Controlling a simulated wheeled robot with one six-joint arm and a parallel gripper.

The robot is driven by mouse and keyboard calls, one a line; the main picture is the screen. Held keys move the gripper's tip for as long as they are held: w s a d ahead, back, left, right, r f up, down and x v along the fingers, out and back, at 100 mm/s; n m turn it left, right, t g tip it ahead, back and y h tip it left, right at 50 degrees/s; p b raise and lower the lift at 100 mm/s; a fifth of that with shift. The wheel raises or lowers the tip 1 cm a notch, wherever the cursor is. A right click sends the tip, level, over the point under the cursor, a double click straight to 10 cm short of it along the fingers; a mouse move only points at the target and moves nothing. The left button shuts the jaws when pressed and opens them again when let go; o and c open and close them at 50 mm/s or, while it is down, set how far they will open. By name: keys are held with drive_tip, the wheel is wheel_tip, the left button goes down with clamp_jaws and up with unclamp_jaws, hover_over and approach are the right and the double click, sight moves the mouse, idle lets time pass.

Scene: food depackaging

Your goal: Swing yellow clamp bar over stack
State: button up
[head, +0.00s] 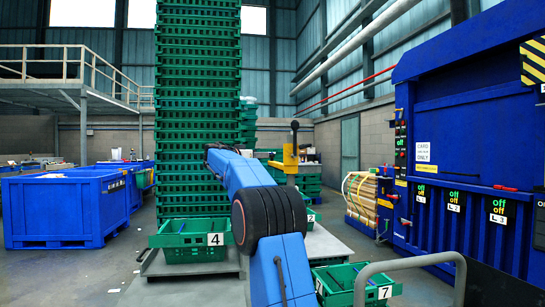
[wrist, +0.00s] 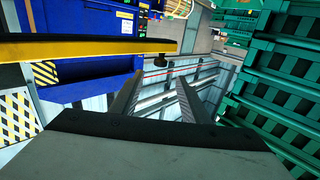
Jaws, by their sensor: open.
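The yellow clamp bar (head: 290,158) shows in the head view just right of the tall stack of green crates (head: 197,120), seen nearly end-on beside my arm, with a dark upright part above it. In the wrist view the yellow bar (wrist: 90,47) runs across the upper left and ends at a dark knob (wrist: 160,62). My gripper (wrist: 157,92) is open, with its two fingers apart and nothing between them. The bar and knob lie above the fingers in that picture; contact cannot be told. The green crates (wrist: 285,85) fill the right side there. The fingers are not clearly visible in the head view.
A green crate marked 4 (head: 195,254) sits in front of the stack, and one marked 7 (head: 345,283) is at the lower right beside a grey rail (head: 415,260). A large blue machine (head: 470,120) stands right. Blue bins (head: 55,212) stand left.

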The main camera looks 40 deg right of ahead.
drive_tip(key=x, duration=1.1)
drive_tip(key=shift+w, duration=0.1)
clamp_jaws()
